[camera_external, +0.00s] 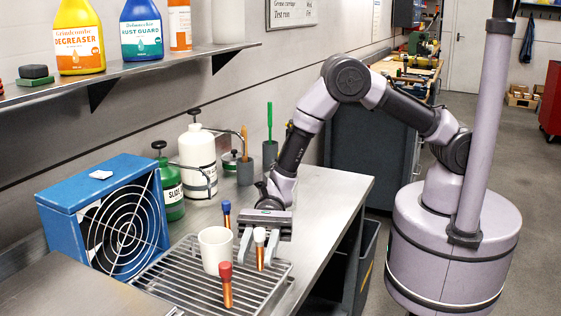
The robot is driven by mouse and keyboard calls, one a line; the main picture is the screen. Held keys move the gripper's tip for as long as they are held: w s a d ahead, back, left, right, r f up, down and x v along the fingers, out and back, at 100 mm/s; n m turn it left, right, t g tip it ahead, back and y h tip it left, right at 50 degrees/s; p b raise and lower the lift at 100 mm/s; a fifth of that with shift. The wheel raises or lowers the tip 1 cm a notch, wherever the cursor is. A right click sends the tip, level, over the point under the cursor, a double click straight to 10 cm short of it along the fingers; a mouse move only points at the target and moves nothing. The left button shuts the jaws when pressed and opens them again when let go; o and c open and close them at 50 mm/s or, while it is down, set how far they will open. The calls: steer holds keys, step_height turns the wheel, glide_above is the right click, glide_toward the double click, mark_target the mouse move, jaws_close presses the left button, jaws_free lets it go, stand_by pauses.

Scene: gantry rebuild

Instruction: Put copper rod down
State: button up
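A copper rod with a white cap (260,252) stands upright, its foot appearing to rest on the wire rack (160,283). My gripper (258,250) points down over the rack's right side. Its two fingers are spread to either side of the white-capped rod, with a gap visible at least on the left. A second copper rod with a red cap (227,290) stands at the front of the rack. A third rod with a blue cap (227,214) stands behind a white cup (214,250), its lower part hidden by the cup.
A blue fan (110,215) stands left of the rack. Behind are a green bottle (169,188), a white bottle (197,155) and grey holders. A shelf (150,66) with bottles hangs above. The bench (325,190) is clear right of my gripper, up to its edge.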

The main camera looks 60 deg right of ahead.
mark_target(260, 240)
steer(key=shift+o, duration=0.2)
steer(key=shift+r, duration=0.2)
steer(key=p+v, duration=0.1)
steer(key=v, duration=0.2)
steer(key=shift+d+r, duration=0.1)
step_height(260, 240, up, 6)
steer(key=shift+s+r+p, duration=0.1)
steer(key=shift+p, duration=1.05)
steer(key=shift+r, duration=0.5)
steer(key=s+d+r+n+t+h, duration=0.3)
steer(key=d+h, duration=0.2)
steer(key=d, duration=0.8)
steer(key=s+d+r+n+t+h, duration=0.3)
steer(key=d+t+h, duration=0.1)
steer(key=d, duration=0.9)
steer(key=s+d+r+n+t+h, duration=0.3)
steer(key=d+h, duration=0.3)
steer(key=d, duration=0.7)
steer(key=shift+s+r+n+t, duration=0.25)
steer(key=shift+s+n+t, duration=0.3)
steer(key=shift+t, duration=0.15)
